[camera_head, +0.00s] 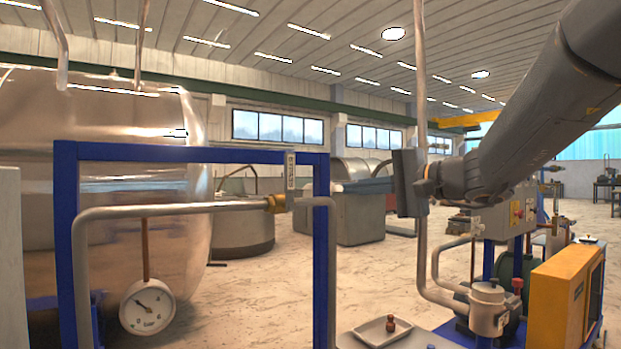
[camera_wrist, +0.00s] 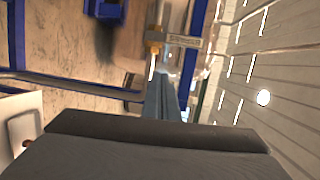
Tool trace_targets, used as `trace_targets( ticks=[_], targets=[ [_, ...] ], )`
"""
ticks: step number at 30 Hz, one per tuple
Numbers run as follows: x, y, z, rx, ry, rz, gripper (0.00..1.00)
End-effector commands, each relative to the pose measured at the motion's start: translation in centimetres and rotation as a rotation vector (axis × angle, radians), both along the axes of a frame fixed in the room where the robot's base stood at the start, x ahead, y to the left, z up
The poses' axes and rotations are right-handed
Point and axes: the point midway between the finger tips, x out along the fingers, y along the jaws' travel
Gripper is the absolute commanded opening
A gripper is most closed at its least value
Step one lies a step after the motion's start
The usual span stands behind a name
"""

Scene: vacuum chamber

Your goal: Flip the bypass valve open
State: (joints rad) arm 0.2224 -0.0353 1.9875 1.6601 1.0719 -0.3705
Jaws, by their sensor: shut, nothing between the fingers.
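The bypass valve (camera_head: 276,203) is a brass body on a horizontal grey pipe, beside the right post of a blue frame. Its flat grey lever (camera_head: 290,170) stands upright, across the pipe's line. In the wrist view, which is turned sideways, the brass valve body (camera_wrist: 154,41) and the lever (camera_wrist: 184,41) show near the top middle. My gripper (camera_head: 402,183) is to the right of the valve, clearly apart from it, shut and empty. Its dark fingers (camera_wrist: 155,138) fill the bottom of the wrist view.
The blue frame (camera_head: 190,153) surrounds the pipe (camera_head: 170,209). A pressure gauge (camera_head: 147,305) hangs at the lower left, before a large shiny tank (camera_head: 110,180). A white tray (camera_head: 370,332) with a small brown part is at the bottom. A vertical pipe (camera_head: 421,255) stands close to my gripper.

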Motion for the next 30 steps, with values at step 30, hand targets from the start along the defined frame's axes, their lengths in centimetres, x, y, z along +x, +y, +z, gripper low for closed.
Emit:
trace_targets(
  ticks=[30],
  targets=[
    [5.3,5.0,4.2,0.075,-0.072,-0.009,0.0]
  ],
)
